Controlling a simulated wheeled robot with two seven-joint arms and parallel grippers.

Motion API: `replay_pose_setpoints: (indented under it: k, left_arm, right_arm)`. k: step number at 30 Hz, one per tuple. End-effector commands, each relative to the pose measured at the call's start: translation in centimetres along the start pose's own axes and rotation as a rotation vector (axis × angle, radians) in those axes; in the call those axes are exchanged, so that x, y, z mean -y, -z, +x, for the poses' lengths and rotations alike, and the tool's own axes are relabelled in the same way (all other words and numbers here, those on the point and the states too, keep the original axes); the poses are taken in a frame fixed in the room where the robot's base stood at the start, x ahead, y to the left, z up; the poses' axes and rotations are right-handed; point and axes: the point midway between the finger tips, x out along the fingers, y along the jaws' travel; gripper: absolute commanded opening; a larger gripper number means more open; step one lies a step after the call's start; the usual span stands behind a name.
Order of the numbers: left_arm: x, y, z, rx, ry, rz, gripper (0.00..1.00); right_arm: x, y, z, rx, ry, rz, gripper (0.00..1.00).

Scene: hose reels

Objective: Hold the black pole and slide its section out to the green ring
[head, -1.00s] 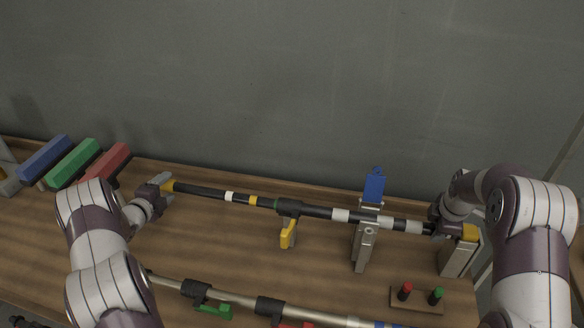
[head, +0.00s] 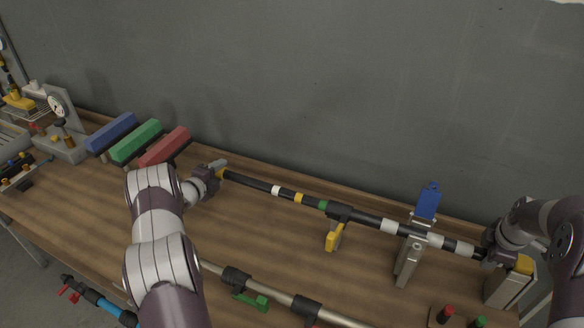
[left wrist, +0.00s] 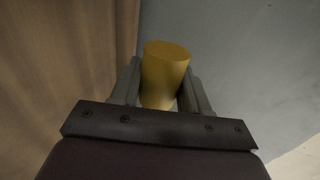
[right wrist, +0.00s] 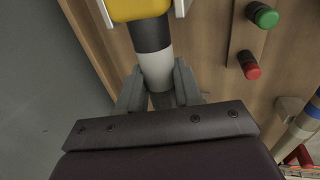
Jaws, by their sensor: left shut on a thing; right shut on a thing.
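The black pole (head: 365,218) lies across the bench, its thin section (head: 250,183) pointing left. That section has a white ring, a yellow ring (head: 299,198) and a green ring (head: 322,205). The green ring shows just left of the black lock collar (head: 341,212), which has a yellow lever (head: 334,238). My left gripper (head: 216,171) is shut on the section's yellow tip (left wrist: 163,75). My right gripper (head: 487,252) is shut on the pole's right part, beside a white band (right wrist: 156,70).
A grey stand with a blue flap (head: 428,201) is at the pole's middle right. A block with a yellow top (head: 522,264) is by my right gripper. A second, beige pole (head: 275,296) lies in front. Blue, green and red blocks (head: 165,147) stand at the left.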

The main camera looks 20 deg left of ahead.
Motion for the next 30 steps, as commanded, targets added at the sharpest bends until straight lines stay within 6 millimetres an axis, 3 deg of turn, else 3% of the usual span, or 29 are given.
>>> replay_pose_setpoints:
  k: [3,4,5,16,24,30]
  left_arm:
    - [0.0,0.0,0.0,0.0,-0.001,0.0,0.0]
    - [0.0,0.0,0.0,0.0,-0.001,0.0,0.55]
    - [0.0,0.0,0.0,0.0,-0.001,0.0,0.65]
    - [0.0,-0.1,-0.7,0.002,-0.002,-0.001,0.67]
    - [0.0,-0.1,-7.4,0.004,-0.002,-0.001,0.67]
    - [0.0,-0.1,-11.2,0.002,-0.001,0.0,0.67]
  right_arm:
    - [0.0,0.0,0.0,0.0,-0.001,0.001,0.0]
    - [0.0,0.0,0.0,0.0,-0.001,0.001,0.0]
    - [0.0,0.0,0.0,0.0,-0.001,0.001,0.0]
    - [-0.1,0.0,-0.1,0.0,-0.001,0.001,0.0]
    - [0.0,0.0,0.0,0.0,-0.001,0.002,0.0]
    - [0.0,0.0,0.0,0.0,-0.001,0.001,0.0]
